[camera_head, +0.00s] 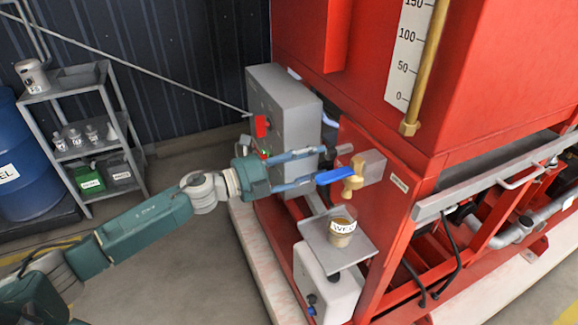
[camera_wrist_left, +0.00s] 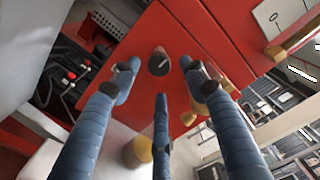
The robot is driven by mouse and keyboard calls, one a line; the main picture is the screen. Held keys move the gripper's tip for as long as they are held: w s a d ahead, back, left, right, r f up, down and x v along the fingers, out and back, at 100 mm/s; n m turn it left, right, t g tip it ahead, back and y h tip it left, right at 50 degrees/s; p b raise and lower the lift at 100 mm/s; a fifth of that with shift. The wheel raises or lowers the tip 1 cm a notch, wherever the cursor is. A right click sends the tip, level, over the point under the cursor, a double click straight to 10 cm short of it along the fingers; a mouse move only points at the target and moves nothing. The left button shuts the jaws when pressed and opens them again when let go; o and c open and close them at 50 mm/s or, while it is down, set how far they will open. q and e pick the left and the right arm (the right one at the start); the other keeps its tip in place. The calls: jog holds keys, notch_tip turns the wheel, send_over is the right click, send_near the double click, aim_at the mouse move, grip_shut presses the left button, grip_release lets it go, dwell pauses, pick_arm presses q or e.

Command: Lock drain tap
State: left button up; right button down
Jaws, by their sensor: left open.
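The drain tap (camera_head: 352,184) is brass with a blue lever handle (camera_head: 335,175). It sticks out of the red panel, and the lever points left toward my left gripper (camera_head: 322,165). My left gripper is open, with its blue fingers stretched toward the panel. The lower fingertip is close to the lever's end; I cannot tell if they touch. In the left wrist view the gripper (camera_wrist_left: 160,85) faces a dark round fitting (camera_wrist_left: 158,62) on the panel. The brass tap (camera_wrist_left: 212,93) is partly hidden behind the right finger there. My right gripper is not in view.
A labelled cup (camera_head: 342,226) stands on a small metal shelf (camera_head: 358,246) below the tap. A grey control box (camera_head: 290,115) with a red switch is behind the gripper. A brass level gauge (camera_head: 428,65) is above right. A shelf cart (camera_head: 85,140) and blue barrel (camera_head: 22,165) stand left.

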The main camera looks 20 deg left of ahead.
pick_arm(q)
jog(key=v, duration=0.8)
jog(key=shift+s, duration=0.2)
jog(key=shift+r, duration=0.1)
